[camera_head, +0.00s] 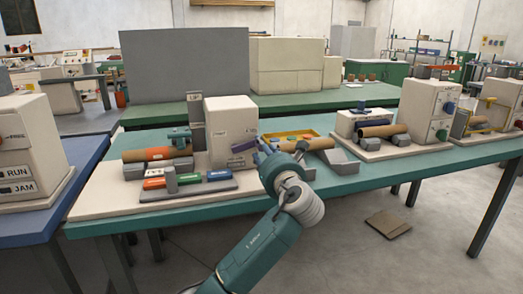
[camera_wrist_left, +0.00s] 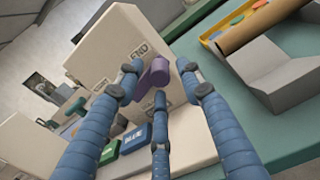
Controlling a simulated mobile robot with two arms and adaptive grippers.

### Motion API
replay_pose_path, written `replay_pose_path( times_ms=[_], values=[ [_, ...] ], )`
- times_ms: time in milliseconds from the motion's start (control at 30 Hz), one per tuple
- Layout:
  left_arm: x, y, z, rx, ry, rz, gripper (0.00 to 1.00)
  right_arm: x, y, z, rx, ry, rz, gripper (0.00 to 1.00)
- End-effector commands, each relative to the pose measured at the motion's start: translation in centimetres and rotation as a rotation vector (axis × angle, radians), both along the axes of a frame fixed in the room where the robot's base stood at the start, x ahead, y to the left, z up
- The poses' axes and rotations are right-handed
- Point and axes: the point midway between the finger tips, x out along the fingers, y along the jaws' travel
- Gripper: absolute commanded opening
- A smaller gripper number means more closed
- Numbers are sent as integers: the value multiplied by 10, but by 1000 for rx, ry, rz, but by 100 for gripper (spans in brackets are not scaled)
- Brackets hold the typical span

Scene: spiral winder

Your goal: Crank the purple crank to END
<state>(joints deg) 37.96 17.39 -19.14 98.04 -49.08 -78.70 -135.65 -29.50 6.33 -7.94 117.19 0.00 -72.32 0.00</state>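The cream winder box (camera_head: 230,118) stands on the teal table, with a purple crank (camera_head: 243,147) on its right face. In the left wrist view the crank's purple handle (camera_wrist_left: 156,74) sticks out between my fingers, below dark END lettering (camera_wrist_left: 137,46) on the box. My left gripper (camera_head: 268,148) is at the crank. In the wrist view its three blue fingers (camera_wrist_left: 160,84) are spread around the handle, with gaps showing; I see no clear grip. The crank's base is partly hidden by a finger. My right gripper is not in view.
Another cream machine (camera_head: 427,108) stands farther right.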

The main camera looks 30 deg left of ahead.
Motion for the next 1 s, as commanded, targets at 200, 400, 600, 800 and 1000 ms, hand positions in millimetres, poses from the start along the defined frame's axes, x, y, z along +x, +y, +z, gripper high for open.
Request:
replay_pose_path(
  times_ms=[200,400,600,800,1000],
  values=[
    [14,16,0,0,-1,0,38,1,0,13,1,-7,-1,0],
    [16,18,0,-1,-1,0,38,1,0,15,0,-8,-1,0],
    [16,18,0,-1,-1,-1,22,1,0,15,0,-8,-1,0],
    [16,18,0,0,-1,-1,0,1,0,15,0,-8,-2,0],
    [16,18,2,-5,-6,-1,0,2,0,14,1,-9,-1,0]
  ],
)
